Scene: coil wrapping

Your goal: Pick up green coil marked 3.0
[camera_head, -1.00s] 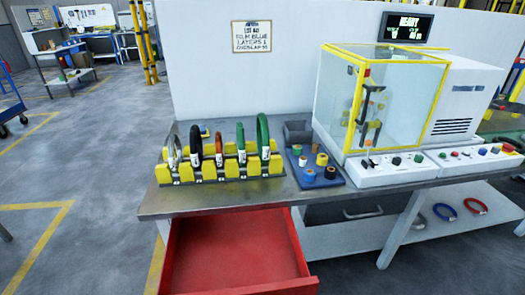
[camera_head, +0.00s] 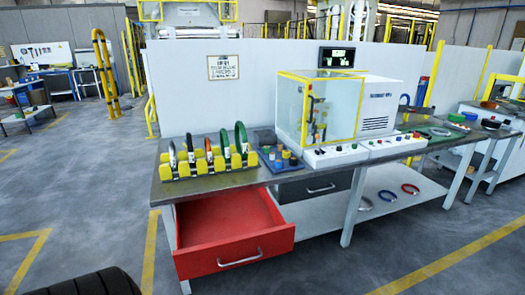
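Several coils stand upright in a yellow and black rack (camera_head: 207,172) on the left part of the bench. Two green coils are at its right end: a smaller one (camera_head: 223,133) and a taller one (camera_head: 241,124) to its right. Left of them stand an orange coil, a black coil and a silver-grey coil. White tags show on coils, but the markings are too small to read, so I cannot tell which green one is marked 3.0. Neither of my grippers is in view.
A red drawer (camera_head: 232,238) hangs open below the bench front. Right of the rack are a blue tray (camera_head: 279,165) with small rolls and a yellow-framed machine (camera_head: 318,110). Coils lie on the lower shelf. A dark ribbed object is at the bottom left; floor ahead is clear.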

